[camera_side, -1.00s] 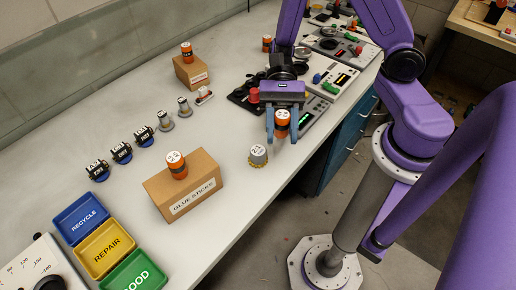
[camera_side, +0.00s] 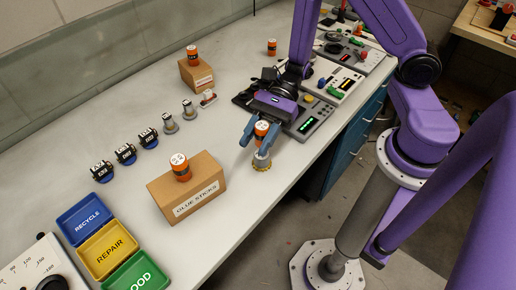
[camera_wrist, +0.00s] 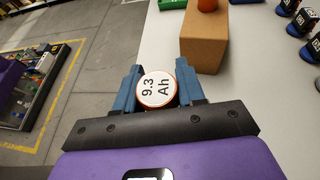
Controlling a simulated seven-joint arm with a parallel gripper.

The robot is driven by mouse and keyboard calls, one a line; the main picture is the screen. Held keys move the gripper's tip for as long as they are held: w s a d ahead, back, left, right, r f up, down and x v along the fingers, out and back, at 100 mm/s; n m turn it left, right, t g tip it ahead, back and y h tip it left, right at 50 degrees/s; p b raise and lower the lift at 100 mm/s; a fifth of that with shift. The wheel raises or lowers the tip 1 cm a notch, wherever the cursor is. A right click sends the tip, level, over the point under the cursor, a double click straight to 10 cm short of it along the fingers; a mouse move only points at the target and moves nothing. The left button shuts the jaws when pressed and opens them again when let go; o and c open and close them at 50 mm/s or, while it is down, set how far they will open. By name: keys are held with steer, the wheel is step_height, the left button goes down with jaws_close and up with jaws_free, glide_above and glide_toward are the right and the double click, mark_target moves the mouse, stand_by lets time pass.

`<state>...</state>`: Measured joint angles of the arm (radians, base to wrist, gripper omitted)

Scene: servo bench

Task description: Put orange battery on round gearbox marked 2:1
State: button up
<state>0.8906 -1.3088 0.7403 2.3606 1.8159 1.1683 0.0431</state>
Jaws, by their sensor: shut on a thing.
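My gripper (camera_side: 258,138) is shut on an orange battery (camera_side: 262,129) with a white top, and holds it upright. In the wrist view, my gripper (camera_wrist: 157,90) has a blue finger on each side of the battery (camera_wrist: 156,90), whose top reads "9.3 Ah". The round gearbox (camera_side: 261,162), grey with a yellowish toothed base, stands on the bench right below the battery. The battery hides the gearbox's top and its marking. I cannot tell whether the battery touches the gearbox. The gearbox is hidden in the wrist view.
A cardboard glue sticks box (camera_side: 188,190) with another orange battery (camera_side: 180,168) on it stands to the left. Several small servos (camera_side: 126,154) and two grey gearboxes (camera_side: 180,115) lie further back. Recycle (camera_side: 84,218), repair and good trays sit front left.

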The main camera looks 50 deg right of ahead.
mark_target(258, 160)
steer(key=shift+f, duration=1.9)
steer(key=shift+f, duration=0.1)
steer(key=o, duration=1.1)
